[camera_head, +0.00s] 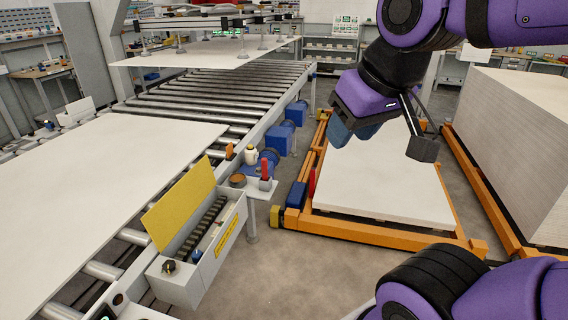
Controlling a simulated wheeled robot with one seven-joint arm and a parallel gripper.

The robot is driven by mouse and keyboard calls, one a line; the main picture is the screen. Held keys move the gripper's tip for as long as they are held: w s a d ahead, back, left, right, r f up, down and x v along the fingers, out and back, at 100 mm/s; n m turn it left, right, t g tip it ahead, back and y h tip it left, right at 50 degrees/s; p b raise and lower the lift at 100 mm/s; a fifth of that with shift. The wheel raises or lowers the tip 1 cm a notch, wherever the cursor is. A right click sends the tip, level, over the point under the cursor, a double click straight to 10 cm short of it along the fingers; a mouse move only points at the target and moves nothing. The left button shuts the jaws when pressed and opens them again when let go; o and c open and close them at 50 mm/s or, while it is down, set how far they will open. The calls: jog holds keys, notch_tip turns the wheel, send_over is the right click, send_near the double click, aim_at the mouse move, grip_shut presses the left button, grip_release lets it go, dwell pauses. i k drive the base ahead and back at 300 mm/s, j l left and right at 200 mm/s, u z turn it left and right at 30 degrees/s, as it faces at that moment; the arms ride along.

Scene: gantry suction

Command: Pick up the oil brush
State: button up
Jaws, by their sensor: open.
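My gripper (383,138) hangs at the upper right, above the white sheet in the orange frame. It is open, with its two dark fingers apart and nothing between them. Several small items stand on a small side shelf (258,192) by the roller conveyor, left of and lower in the picture than my gripper. They are an orange-topped item (229,152), a white bottle (250,155), a round brown pot (237,180) and an item with an upright red handle (265,168). I cannot tell for sure which one is the oil brush.
A grey box (220,258) with a raised yellow lid (178,203) holds a dark chain-like part. A white board (100,175) lies on the rollers at left. An orange frame (365,232) and a tall sheet stack (515,145) stand at right. Bare floor (300,275) shows in front.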

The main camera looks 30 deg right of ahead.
aim_at(264, 160)
jog(key=i+l, duration=0.6)
jog(key=i+j, duration=0.15)
jog(key=i, duration=0.15)
jog(key=i+j, duration=0.1)
jog(key=i, duration=0.2)
